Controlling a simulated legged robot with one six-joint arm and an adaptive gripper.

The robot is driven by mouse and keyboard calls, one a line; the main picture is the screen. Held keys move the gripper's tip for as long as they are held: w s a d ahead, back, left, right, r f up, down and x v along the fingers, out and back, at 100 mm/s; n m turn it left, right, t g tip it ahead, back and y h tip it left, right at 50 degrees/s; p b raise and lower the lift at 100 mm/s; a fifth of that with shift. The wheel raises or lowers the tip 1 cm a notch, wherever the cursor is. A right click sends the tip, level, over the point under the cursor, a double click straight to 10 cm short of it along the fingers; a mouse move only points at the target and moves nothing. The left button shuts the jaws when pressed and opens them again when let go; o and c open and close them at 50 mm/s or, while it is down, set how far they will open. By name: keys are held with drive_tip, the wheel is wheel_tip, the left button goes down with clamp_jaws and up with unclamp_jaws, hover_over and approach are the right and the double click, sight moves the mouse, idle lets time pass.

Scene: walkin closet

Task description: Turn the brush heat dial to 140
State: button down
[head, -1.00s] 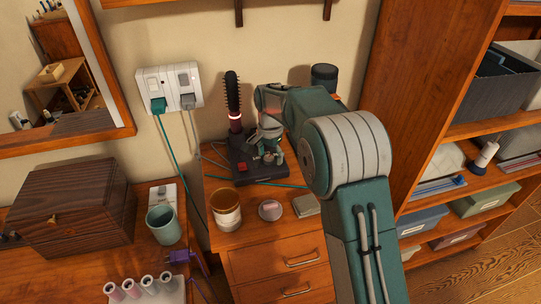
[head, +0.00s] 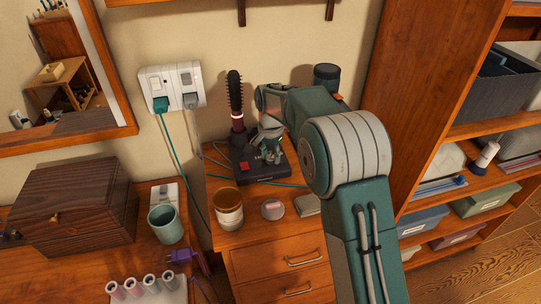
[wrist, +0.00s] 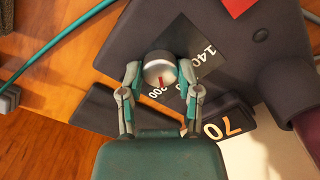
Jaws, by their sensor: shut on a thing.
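The brush heat dial (wrist: 157,70) is a silver-topped round knob with a red pointer, on a dark base. In the wrist view its red pointer lies on the dial's lower side, near the "200" mark; the "140" mark (wrist: 202,57) is to its right. My gripper (wrist: 159,72) is shut on the dial, one finger on each side. In the head view my gripper (head: 269,150) is over the right part of the dark base (head: 262,176), and hides the dial. The round black brush (head: 235,97) stands upright at the base's back left.
A red switch (head: 243,165) is on the base's left. A rust-topped jar (head: 228,209), a round tin (head: 272,210) and a small grey box (head: 308,205) stand in front. A teal cord (wrist: 70,42) runs beside the base. Shelves are at right.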

drive_tip(key=n, duration=0.4)
drive_tip(key=shift+w, duration=0.1)
drive_tip(key=n, duration=0.4)
drive_tip(key=shift+n, duration=0.4)
drive_tip(key=n, duration=0.4)
drive_tip(key=shift+a+n, duration=0.1)
drive_tip(key=shift+n, duration=2)
drive_tip(key=shift+c, duration=1.5)
unclamp_jaws()
